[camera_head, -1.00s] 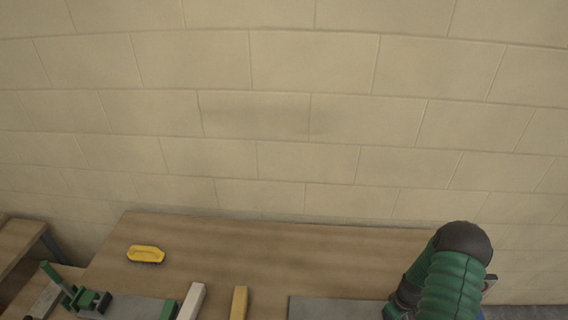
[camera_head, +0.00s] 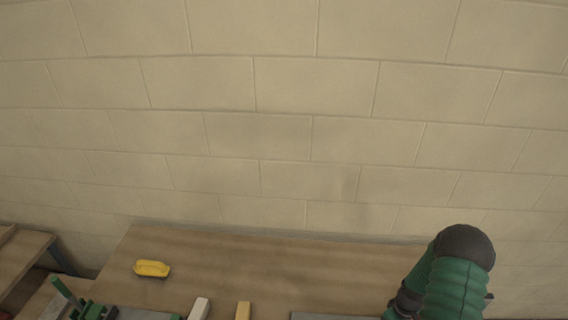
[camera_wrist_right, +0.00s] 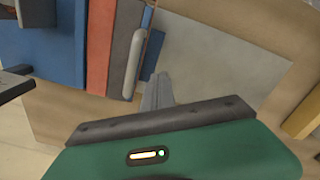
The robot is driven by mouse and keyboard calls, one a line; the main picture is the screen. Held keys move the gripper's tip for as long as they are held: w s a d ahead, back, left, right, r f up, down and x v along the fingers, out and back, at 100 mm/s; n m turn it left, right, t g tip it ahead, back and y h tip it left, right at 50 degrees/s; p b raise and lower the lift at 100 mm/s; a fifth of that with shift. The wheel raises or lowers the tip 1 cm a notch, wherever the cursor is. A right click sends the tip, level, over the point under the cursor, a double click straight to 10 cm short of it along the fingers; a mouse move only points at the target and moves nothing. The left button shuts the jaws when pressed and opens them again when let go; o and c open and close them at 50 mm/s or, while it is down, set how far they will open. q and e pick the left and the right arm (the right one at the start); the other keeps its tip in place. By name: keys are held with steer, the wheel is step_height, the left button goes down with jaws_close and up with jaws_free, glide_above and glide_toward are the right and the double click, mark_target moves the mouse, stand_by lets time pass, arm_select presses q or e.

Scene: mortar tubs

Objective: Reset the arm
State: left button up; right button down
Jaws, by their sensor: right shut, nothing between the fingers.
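My right arm (camera_head: 458,275), green with a black joint, stands at the right edge of the table in the head view. Its gripper is hidden there.
A block wall (camera_head: 280,120) stands behind. The table's middle is clear.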

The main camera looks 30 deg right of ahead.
steer(key=r, duration=0.1)
steer(key=r+p, duration=0.1)
steer(key=shift+w+a+r, duration=0.15)
steer(key=shift+a+r, duration=0.15)
steer(key=shift+r, duration=0.05)
steer(key=shift+w, duration=0.1)
